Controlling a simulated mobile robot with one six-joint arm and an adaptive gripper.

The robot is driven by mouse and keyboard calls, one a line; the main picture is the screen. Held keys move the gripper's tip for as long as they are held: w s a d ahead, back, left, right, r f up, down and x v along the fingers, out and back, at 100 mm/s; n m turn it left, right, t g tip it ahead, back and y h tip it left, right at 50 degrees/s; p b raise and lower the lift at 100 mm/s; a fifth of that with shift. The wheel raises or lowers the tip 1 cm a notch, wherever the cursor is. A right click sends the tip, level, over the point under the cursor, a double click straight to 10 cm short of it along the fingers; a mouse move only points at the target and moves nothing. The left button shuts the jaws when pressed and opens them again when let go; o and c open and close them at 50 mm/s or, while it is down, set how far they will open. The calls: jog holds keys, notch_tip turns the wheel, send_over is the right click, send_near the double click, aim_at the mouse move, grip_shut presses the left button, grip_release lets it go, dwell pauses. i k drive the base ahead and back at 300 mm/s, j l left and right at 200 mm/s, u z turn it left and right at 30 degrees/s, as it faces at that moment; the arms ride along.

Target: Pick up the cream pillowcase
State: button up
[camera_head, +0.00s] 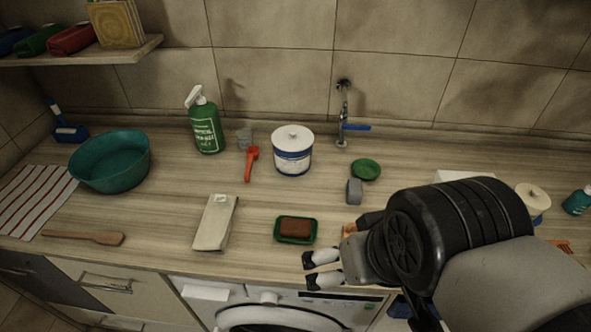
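The cream pillowcase (213,225) appears to be the flat, folded cream bundle lying on the wooden counter (165,215), left of centre and close to the front edge. It has a small pale patch near its far end. My gripper (308,271) is to the right of it and apart from it, in front of the counter's edge above the washing machine. Its two fingers point left with a gap between them, and nothing shows between them. My arm covers the right part of the counter.
A green dish with a brown block (296,226) sits between pillowcase and gripper. A wooden paddle (85,237), teal basin (112,162) and striped cloth (35,200) lie left. A washing machine (285,308) is below.

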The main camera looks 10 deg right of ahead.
aim_at(212, 235)
jog(key=j, duration=0.55)
jog(key=k+j, duration=0.15)
jog(key=j, duration=0.95)
jog(key=i+j+z, duration=0.1)
jog(key=i+j, duration=0.65)
jog(key=i, duration=0.15)
